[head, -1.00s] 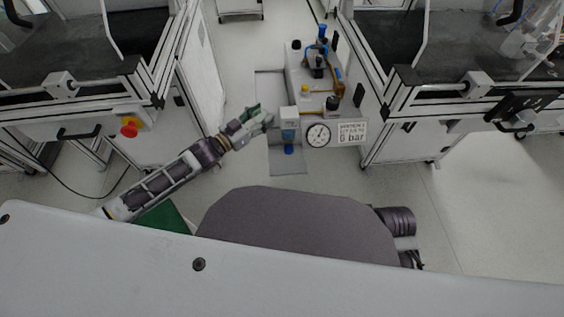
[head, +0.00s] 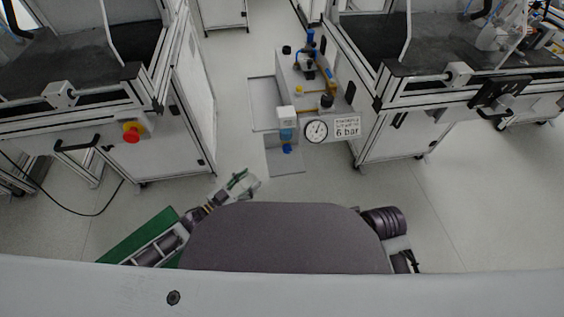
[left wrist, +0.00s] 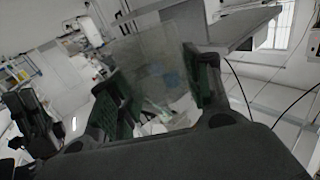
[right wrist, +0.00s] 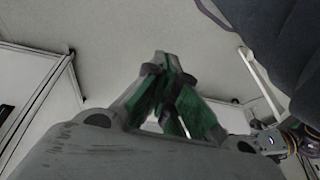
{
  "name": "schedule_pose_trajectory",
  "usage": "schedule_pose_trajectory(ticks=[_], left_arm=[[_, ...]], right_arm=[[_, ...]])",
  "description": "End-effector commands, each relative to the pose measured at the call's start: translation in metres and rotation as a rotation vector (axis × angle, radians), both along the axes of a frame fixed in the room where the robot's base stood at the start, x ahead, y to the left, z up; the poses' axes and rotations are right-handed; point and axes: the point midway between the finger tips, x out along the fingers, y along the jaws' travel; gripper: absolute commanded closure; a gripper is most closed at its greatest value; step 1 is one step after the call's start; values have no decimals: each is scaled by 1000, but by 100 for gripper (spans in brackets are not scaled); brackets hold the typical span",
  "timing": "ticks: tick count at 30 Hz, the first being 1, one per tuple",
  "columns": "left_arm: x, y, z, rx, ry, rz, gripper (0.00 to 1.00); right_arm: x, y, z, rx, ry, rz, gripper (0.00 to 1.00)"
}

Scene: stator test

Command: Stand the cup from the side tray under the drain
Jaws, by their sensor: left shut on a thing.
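My left gripper (head: 246,184) is low in the head view, just beyond my dark base. It is shut on a clear cup (left wrist: 152,72), which shows as a see-through shape between the green finger pads in the left wrist view. The drain (head: 287,148) is the blue piece below the blue bowl of the filter unit (head: 286,128). A grey plate (head: 285,167) lies below it, with no cup seen on it. The cup is apart from the drain, nearer to me and to its left. My right gripper (right wrist: 163,62) has its fingertips together and looks empty.
A pressure gauge (head: 315,131) and a "6 bar" sign (head: 347,127) sit right of the drain. Benches flank the unit, the left with a red emergency knob (head: 132,131). Floor before the plate is clear.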

Motion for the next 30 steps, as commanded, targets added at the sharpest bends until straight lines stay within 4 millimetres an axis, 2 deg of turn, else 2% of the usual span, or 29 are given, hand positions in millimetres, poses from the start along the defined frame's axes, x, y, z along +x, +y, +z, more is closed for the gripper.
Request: schedule_pose_trajectory(ticks=[13, 19, 25, 30], left_arm=[[0, -1, -1, -1, -1, -1, 70], [10, -10, 0, -3, -4, 0, 70], [26, -25, -1, -1, -3, 0, 70], [41, -39, -1, -2, -2, -1, 70]], right_arm=[[3, 0, 0, 0, -5, -1, 100], [10, 2, -2, 11, -29, 0, 100], [12, 6, -12, 29, -47, -1, 100], [7, 9, -32, 44, -42, -3, 100]])
